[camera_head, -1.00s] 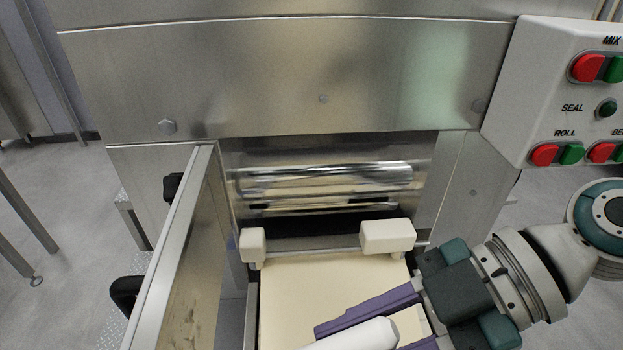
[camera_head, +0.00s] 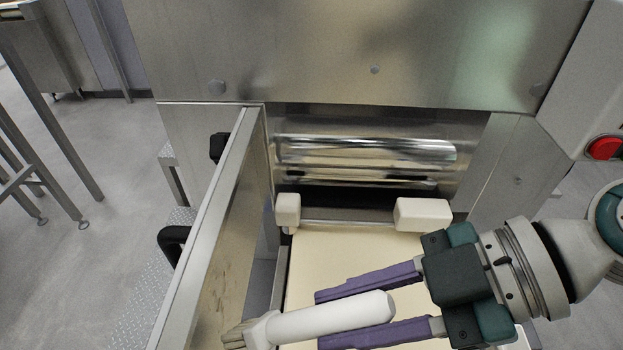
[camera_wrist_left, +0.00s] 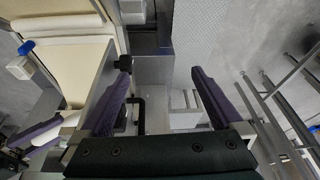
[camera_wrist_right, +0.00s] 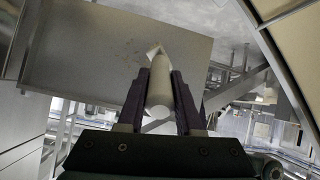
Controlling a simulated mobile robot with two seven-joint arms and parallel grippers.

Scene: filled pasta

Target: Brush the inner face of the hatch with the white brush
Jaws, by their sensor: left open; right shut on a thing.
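The hatch (camera_head: 218,240) stands open at the left of the machine in the head view, its inner face turned right toward the belt. My right gripper (camera_head: 320,320) is shut on the white brush (camera_head: 335,316). The brush points left, its bristles (camera_head: 234,336) at or very near the lower part of the inner face; contact is unclear. The brush also shows in the right wrist view (camera_wrist_right: 160,88). My left gripper (camera_wrist_left: 162,78) is open and empty, seen only in its wrist view.
A cream belt (camera_head: 330,262) runs under my right gripper, with white blocks (camera_head: 422,214) and shiny rollers (camera_head: 365,152) behind it. A control box with a red button (camera_head: 604,148) is at upper right. Open floor (camera_head: 90,220) lies left of the hatch.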

